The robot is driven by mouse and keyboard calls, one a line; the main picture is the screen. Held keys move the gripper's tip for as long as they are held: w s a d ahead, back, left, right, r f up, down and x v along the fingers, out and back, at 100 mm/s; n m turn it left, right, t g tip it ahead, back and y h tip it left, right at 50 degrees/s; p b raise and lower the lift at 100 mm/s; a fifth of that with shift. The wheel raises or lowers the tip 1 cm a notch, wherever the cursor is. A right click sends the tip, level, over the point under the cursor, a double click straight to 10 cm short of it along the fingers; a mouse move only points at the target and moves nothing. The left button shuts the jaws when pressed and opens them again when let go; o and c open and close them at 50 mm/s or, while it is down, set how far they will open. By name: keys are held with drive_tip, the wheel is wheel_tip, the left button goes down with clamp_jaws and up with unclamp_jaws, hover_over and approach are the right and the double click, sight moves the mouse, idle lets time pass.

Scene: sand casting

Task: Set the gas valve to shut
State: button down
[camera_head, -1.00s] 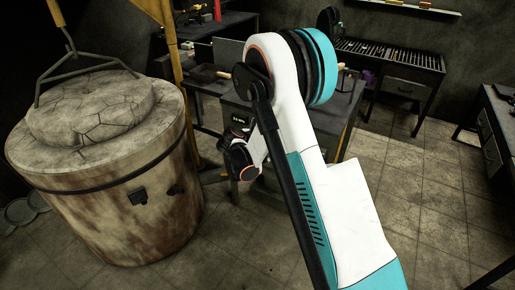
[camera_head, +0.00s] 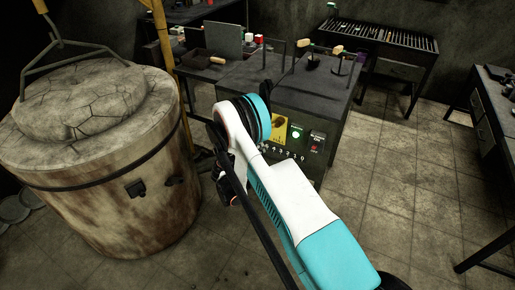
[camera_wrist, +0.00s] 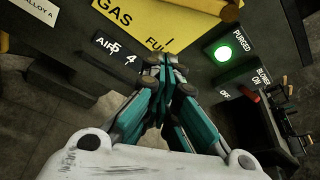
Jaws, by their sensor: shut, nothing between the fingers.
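In the wrist view, the yellow plate (camera_wrist: 150,22) on the dark control box carries the word GAS and the start of another word, FU. A yellow bar-like part (camera_wrist: 231,10), possibly the valve handle, shows at the top edge and is mostly cut off. My gripper (camera_wrist: 165,62) is shut and empty in front of the box, below the plate, and its fingertips cover part of the lettering. I cannot tell if they touch the box. In the head view the yellow plate (camera_head: 278,132) shows just right of my arm, which hides my gripper.
A green lamp (camera_wrist: 225,53) marked PURGED is lit, with a red blower switch (camera_wrist: 251,97) below it. A large furnace (camera_head: 100,190) stands at the left. A bench with a grate (camera_head: 385,40) is at the back.

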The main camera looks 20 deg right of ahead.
drive_tip(key=b+x, duration=0.2)
drive_tip(key=x, duration=0.5)
drive_tip(key=shift+w+a+r+b, duration=0.15)
drive_tip(key=shift+w+r+b, duration=0.15)
drive_tip(key=shift+r, duration=0.3)
drive_tip(key=shift+w+a+r+b, duration=0.1)
drive_tip(key=shift+w+r+b, duration=0.15)
drive_tip(key=shift+r, duration=0.3)
drive_tip(key=shift+w+a+r+b, duration=0.2)
drive_tip(key=shift+w+r, duration=0.15)
drive_tip(key=shift+r, duration=0.25)
